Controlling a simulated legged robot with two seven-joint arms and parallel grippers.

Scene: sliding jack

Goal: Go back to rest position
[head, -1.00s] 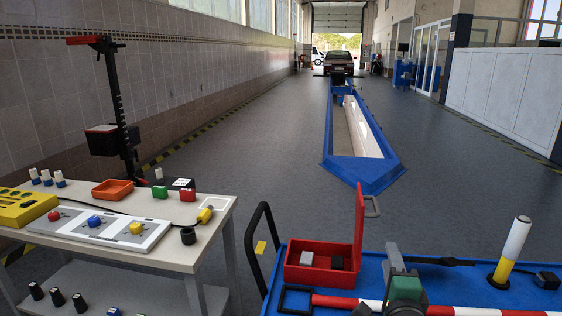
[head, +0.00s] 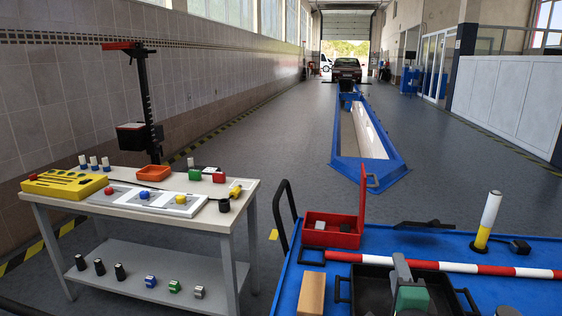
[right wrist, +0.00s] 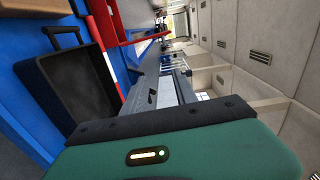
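My right gripper (head: 402,268) shows at the bottom of the head view, grey fingers in front of a green body. It is above a black tray (head: 342,289) on the blue cart top (head: 285,297). I see nothing held in it, but the finger gap cannot be made out. In the right wrist view the green body and a dark bar fill the bottom, and the black tray (right wrist: 50,100) lies at the left. My left gripper is not in view.
A red open box (head: 318,240), a red-white bar (head: 445,267), a wooden block (head: 311,295) and a yellow-white post (head: 487,220) are on the cart. A workbench (head: 235,190) with tools stands left. A blue-framed pit (head: 392,178) lies ahead, with floor around it.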

